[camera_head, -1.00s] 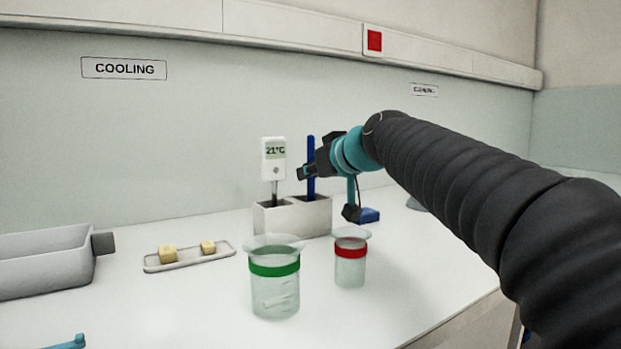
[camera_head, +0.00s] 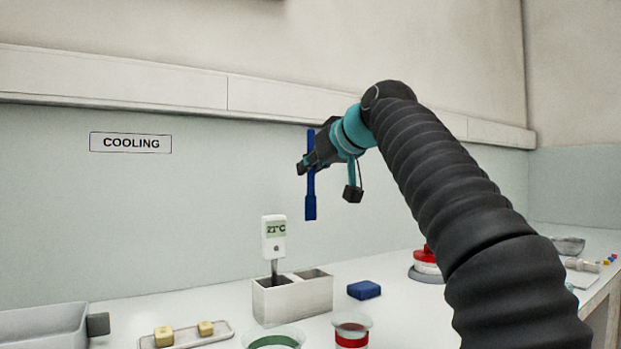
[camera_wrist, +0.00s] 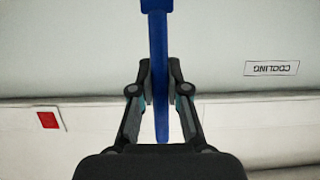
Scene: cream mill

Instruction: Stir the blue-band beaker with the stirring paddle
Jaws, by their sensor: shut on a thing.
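My gripper (camera_head: 306,166) is shut on the stirring paddle (camera_head: 311,206), a dark blue stick with a wider lower end. The paddle hangs upright in the air, above and apart from the grey two-slot holder. In the wrist view the paddle (camera_wrist: 158,60) runs between both fingers (camera_wrist: 158,92). A green-band beaker (camera_head: 273,341) and a red-band beaker (camera_head: 351,335) stand at the front, cut off by the lower edge of the head view. I see no blue-band beaker in either view.
The holder (camera_head: 292,301) has a thermometer (camera_head: 274,240) reading 21°C in its left slot; its right slot is empty. A blue block (camera_head: 364,290) lies right of it. A small tray (camera_head: 222,337) with yellow cubes and a grey bin (camera_head: 40,328) stand left. A red-topped item (camera_head: 427,262) stands right.

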